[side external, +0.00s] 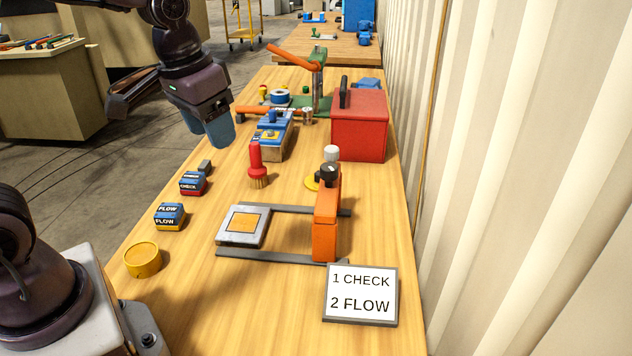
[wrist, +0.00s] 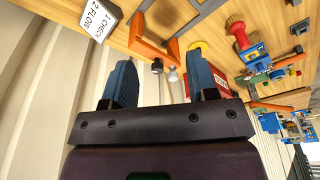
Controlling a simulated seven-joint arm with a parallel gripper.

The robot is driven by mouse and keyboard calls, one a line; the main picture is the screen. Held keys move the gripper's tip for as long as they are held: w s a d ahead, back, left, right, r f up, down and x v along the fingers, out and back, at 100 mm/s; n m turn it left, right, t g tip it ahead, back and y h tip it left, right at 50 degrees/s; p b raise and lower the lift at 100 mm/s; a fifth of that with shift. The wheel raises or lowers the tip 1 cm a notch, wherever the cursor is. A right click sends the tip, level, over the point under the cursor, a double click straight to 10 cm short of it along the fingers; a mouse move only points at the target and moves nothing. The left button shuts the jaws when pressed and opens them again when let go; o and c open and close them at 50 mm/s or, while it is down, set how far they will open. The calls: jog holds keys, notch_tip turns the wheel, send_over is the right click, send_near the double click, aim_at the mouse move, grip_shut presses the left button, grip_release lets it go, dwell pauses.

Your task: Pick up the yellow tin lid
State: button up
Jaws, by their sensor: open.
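A yellow round, shallow tin-like piece (side external: 142,260) sits on the near left of the table in the side view. A flat yellow disc (side external: 312,183) lies partly hidden behind the orange press; it also seems to show in the wrist view (wrist: 203,47), beside a finger. I cannot tell for sure which of the two is the lid. My gripper (side external: 220,134) hangs above the table's left edge, well apart from both. Its blue fingers are spread and empty in the wrist view (wrist: 162,80).
An orange press (side external: 325,225) with grey rails stands mid-table, near a red-handled brush (side external: 257,165), a red toolbox (side external: 362,125) and a sign (side external: 360,294). Blue-labelled blocks (side external: 169,216) line the left edge. A corrugated wall (side external: 500,180) rises on the right.

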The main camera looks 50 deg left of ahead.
jog(key=w+a+f+n, duration=0.1)
jog(key=w+a+f, duration=0.4)
jog(key=w, duration=0.5)
jog(key=n+t+y, duration=0.2)
send_near(318, 173)
jog(key=f, duration=0.1)
jog(key=w+a+f, duration=0.1)
jog(key=f, duration=0.1)
jog(key=shift+w+a, duration=0.3)
jog(key=shift+w, duration=0.1)
jog(key=shift+d+x, duration=0.15)
jog(key=shift+x, duration=1.35)
jog(key=shift+d+x, duration=0.2)
jog(key=shift+x, duration=1.35)
jog(key=shift+c, duration=0.2)
grip_shut()
